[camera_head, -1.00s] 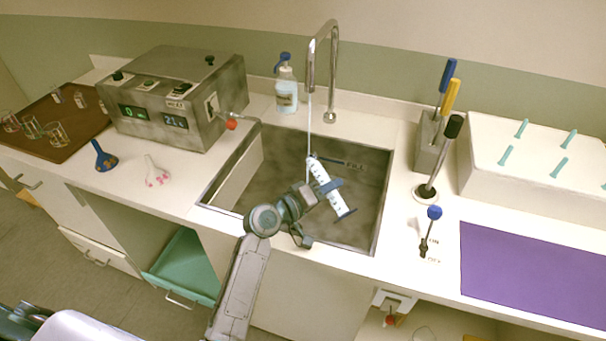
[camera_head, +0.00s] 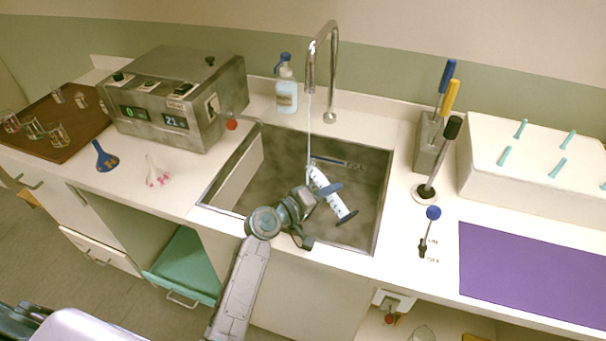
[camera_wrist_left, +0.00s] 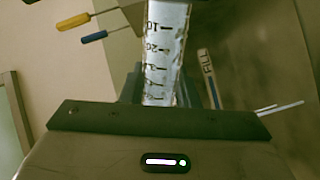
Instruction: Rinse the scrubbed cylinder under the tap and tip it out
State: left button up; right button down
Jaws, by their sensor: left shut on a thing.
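My left gripper (camera_head: 318,196) is shut on the clear graduated cylinder (camera_head: 323,182), which has a blue collar and a dark foot. It is held tilted over the sink (camera_head: 270,195), mouth up and left, foot down and right. A thin water stream falls from the tap (camera_head: 310,72) and appears to meet the cylinder's mouth. In the left wrist view the cylinder (camera_wrist_left: 165,50) shows black graduation marks and stands between the jaws, whose tips are hidden. The tap lever (camera_head: 433,213) with a blue knob stands beside ON and OFF labels. My right gripper is not in view.
A soap bottle (camera_head: 286,90) stands behind the sink. A brush holder (camera_head: 430,140) and plunger-like tool (camera_head: 446,150) stand at its right, with a white peg rack (camera_head: 520,180) beyond. A grey instrument box (camera_head: 180,100) stands left.

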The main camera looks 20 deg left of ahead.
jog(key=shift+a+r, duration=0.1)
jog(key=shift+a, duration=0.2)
pick_arm(q)
jog(key=shift+r+p, duration=0.15)
jog(key=shift+p, duration=0.15)
jog(key=shift+w+a+r+n+p, duration=0.2)
jog(key=shift+r+n+p, duration=0.1)
jog(key=shift+n+p, duration=0.2)
jog(key=shift+r, duration=0.1)
jog(key=shift+a, duration=0.1)
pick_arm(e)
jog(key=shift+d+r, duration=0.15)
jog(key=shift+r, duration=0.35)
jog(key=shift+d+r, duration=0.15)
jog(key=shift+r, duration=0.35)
pick_arm(q)
jog(key=shift+n+p, duration=0.3)
jog(key=shift+p, duration=0.1)
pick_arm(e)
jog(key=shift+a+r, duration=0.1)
pick_arm(q)
jog(key=shift+w+r+n+p, duration=0.1)
jog(key=shift+n+p, duration=0.3)
jog(key=shift+p, duration=0.1)
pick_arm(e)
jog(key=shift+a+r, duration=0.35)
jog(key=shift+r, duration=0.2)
